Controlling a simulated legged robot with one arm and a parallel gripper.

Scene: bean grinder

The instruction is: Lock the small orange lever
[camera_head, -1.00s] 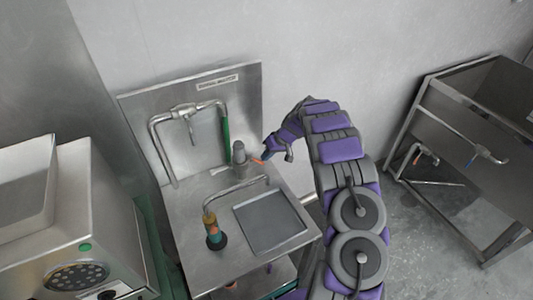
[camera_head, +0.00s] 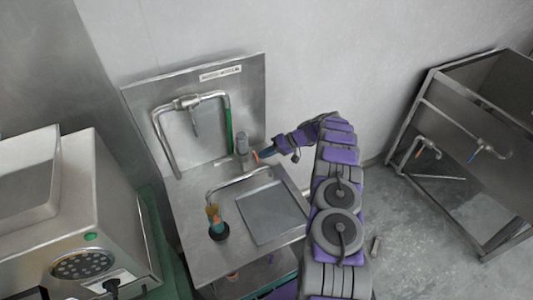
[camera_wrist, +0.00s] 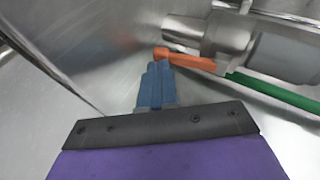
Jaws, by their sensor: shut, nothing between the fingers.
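The small orange lever (camera_wrist: 188,60) sits on the grey metal valve body (camera_wrist: 222,38) in the wrist view. In the head view the orange lever (camera_head: 255,156) is a small spot beside the upright metal fitting (camera_head: 242,146) on the steel sink unit. My gripper (camera_wrist: 157,70) is shut and empty, its blue fingertips right at the lever's near left part. Whether they touch it I cannot tell. In the head view my gripper (camera_head: 268,153) reaches in from the right, at the lever.
A green rod (camera_wrist: 280,92) runs right of the lever. A curved faucet pipe (camera_head: 235,183) and a basin (camera_head: 268,212) lie in front. The steel backsplash (camera_head: 145,100) stands behind. A grinder-like machine (camera_head: 75,215) is at left, a steel stand (camera_head: 470,140) at right.

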